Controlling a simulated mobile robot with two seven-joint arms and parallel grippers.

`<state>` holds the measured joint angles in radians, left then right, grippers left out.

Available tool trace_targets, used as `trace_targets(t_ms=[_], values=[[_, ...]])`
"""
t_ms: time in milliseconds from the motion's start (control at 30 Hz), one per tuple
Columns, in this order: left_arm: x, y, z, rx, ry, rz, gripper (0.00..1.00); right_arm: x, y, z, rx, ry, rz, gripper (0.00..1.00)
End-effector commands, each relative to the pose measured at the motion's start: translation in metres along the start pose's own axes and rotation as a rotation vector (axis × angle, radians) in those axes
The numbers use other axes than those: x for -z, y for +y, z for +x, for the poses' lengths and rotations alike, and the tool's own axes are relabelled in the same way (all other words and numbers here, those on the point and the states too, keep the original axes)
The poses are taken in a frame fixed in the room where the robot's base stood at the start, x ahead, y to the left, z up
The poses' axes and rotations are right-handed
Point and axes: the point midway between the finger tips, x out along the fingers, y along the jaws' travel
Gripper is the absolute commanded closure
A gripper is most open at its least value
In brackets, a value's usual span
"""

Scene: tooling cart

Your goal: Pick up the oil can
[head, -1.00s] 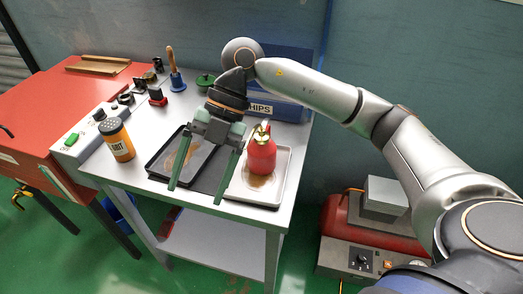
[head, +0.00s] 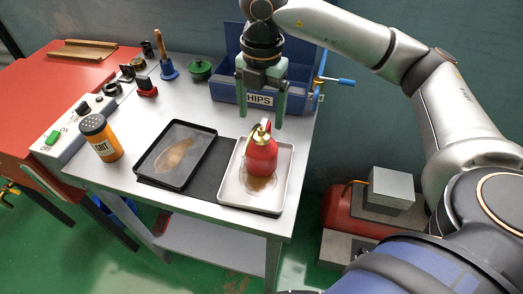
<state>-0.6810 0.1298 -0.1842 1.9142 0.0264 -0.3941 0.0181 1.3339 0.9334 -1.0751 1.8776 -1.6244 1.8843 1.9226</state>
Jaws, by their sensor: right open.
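The oil can (head: 261,157) is red with a brass top and a thin spout. It stands upright on a light metal tray (head: 281,186) at the right front of the cart top. My right gripper (head: 261,110) is open and empty, with its green fingers pointing down. In the picture it is just above the can's brass top, and its fingers appear apart from the can. How far behind or above the can it is cannot be told exactly. My left gripper is not in view.
A dark oily tray (head: 206,145) lies left of the can's tray. An orange shaker (head: 100,138) stands by a switch box (head: 62,141). A blue chips bin (head: 229,92) stands at the back, with a handbell (head: 166,66) and a green lidded pot (head: 200,70) to its left.

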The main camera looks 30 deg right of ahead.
Motion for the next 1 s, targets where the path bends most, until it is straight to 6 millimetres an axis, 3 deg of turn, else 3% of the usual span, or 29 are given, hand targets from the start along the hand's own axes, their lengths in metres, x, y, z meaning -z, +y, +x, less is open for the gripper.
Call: trace_targets(t_ms=[167,500,767,1000], values=[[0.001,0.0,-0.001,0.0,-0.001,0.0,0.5,-0.001,-0.001,0.013,0.001,0.001,0.0,0.16],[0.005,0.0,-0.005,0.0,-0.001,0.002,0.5,-0.003,-0.003,0.057,0.001,0.001,0.0,0.16],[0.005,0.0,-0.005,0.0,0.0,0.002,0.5,-0.004,-0.002,0.06,0.0,0.0,-0.001,0.16],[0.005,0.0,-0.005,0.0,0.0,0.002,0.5,-0.003,-0.002,0.06,0.0,0.0,-0.001,0.42]])
